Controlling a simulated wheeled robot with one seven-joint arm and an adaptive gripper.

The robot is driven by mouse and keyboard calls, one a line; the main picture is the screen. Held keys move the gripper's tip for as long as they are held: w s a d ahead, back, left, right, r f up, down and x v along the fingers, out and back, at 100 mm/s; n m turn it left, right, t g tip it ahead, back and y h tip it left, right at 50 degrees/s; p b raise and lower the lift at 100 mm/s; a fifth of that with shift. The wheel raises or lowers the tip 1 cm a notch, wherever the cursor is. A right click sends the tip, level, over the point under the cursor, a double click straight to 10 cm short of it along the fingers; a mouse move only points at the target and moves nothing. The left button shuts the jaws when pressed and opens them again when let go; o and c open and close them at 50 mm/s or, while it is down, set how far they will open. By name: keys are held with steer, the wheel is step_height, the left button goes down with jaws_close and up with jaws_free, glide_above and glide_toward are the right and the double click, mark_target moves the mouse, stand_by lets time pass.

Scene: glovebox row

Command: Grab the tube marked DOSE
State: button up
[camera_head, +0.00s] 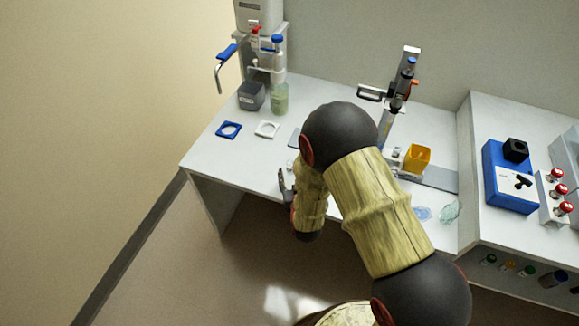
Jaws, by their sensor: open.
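No label reading DOSE is legible in the head view, so I cannot tell which item is the marked tube. Candidates that look like tubes are the red-capped ones in a white rack (546,199) at the right. A slim upright tube-like device (400,90) with a blue top stands at the back of the white bench. My gripper (285,186) is small and dark at the bench's front edge, left of my arm. It is open, and I see nothing between its fingers. My arm hides the middle of the bench.
A blue square ring (229,130), a white ring (267,129), a dark box (251,96) and a greenish bottle (280,98) stand at left. A yellow cup (417,157) and crumpled clear film (450,211) lie right of my arm. A blue device (508,186) sits farther right.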

mark_target(290, 169)
steer(key=x, duration=0.2)
steer(key=b+x, duration=0.1)
steer(key=x, duration=0.1)
steer(key=b+x, duration=0.1)
steer(key=x, duration=0.1)
steer(key=shift+w+d+f, duration=0.1)
steer(key=shift+d+f, duration=0.1)
steer(key=shift+d, duration=0.05)
steer(key=shift+c, duration=1)
steer(key=c, duration=0.6)
